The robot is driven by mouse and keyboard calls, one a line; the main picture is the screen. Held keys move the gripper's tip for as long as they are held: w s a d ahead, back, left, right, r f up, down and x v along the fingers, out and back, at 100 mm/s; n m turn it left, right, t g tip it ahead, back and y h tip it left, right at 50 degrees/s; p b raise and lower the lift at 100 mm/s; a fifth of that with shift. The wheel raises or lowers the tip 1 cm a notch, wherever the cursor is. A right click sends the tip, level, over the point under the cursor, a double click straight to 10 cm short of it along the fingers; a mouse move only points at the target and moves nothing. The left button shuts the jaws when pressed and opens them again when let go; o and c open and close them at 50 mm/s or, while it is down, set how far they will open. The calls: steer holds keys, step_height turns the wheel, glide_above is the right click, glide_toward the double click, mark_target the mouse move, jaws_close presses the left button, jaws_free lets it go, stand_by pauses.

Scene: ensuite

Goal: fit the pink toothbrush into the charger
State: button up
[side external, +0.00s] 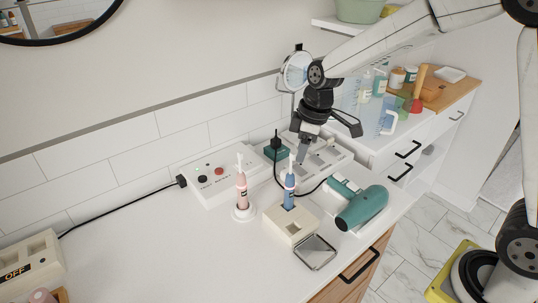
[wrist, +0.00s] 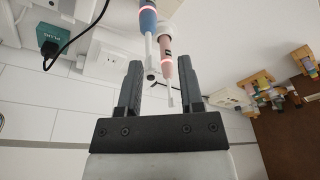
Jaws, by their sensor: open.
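The pink toothbrush (side external: 241,193) stands upright at the round white charger base (side external: 244,214) on the counter in the side view. Its lower end meets the base, but I cannot tell how deep it sits. My gripper (side external: 328,146) is open and empty, above the counter to the right of the pink toothbrush and beyond the blue one. In the wrist view the pink toothbrush (wrist: 168,66) appears between the fingers of my gripper (wrist: 160,88), farther off and untouched.
A blue toothbrush (side external: 289,190) stands in a cream holder (side external: 286,227) close to the pink one. A white box with buttons (side external: 214,178), a black cable and a teal hair dryer (side external: 362,207) are nearby.

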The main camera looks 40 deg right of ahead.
steer(key=s+d+f+m+h, duration=0.1)
steer(key=s+d+f+m, duration=0.1)
steer(key=s+m, duration=0.2)
steer(key=s+d+f+m+t, duration=0.1)
steer(key=s+d+f+m, duration=0.1)
steer(key=s, duration=0.9)
steer(key=shift+f+m+h, duration=0.4)
steer(key=shift+f+m, duration=0.35)
steer(key=shift+m, duration=0.35)
